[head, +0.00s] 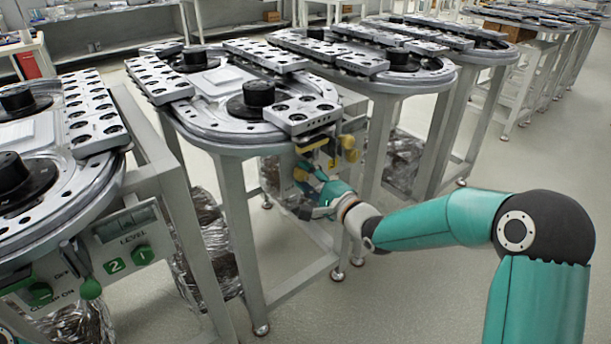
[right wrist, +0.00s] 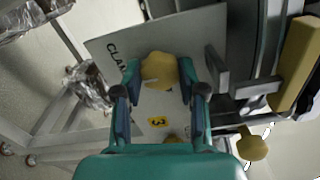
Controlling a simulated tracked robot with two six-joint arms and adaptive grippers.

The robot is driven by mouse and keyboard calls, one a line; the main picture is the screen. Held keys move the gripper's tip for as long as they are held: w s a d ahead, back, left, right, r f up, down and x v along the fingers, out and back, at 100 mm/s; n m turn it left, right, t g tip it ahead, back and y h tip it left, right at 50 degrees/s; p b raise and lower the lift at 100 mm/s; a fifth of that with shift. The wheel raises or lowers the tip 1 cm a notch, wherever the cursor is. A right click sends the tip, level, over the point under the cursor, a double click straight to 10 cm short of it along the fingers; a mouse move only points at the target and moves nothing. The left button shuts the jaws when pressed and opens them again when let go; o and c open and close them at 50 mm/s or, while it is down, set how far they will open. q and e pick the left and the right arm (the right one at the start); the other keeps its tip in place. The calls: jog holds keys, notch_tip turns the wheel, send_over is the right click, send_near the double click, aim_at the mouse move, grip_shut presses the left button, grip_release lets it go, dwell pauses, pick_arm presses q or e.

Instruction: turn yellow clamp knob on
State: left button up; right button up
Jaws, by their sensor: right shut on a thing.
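The yellow clamp knob (right wrist: 158,70) is on a grey panel (right wrist: 205,40) marked with letters beginning "CLAM". My right gripper (right wrist: 160,82) is shut on this knob, with one finger on each side of it. In the head view my right gripper (head: 312,188) reaches to the front of the middle station, and the yellow knob (head: 301,173) shows at its fingertips. The fingers hide part of the knob and the lettering. A yellow label with a 3 (right wrist: 158,122) is on the panel.
A yellow lever with a round end (right wrist: 252,146) stands right of the panel. The ring-track table (head: 225,140) is above my gripper. A station with green knobs (head: 142,255) stands at the left. The floor between the stations and my arm is clear.

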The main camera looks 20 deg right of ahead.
jog(key=shift+d+f, duration=0.2)
jog(key=shift+f, duration=0.1)
jog(key=o, duration=1)
jog(key=shift+o, duration=0.7)
jog(key=shift+a+r, duration=0.1)
jog(key=shift+r, duration=0.05)
jog(key=v, duration=1.2)
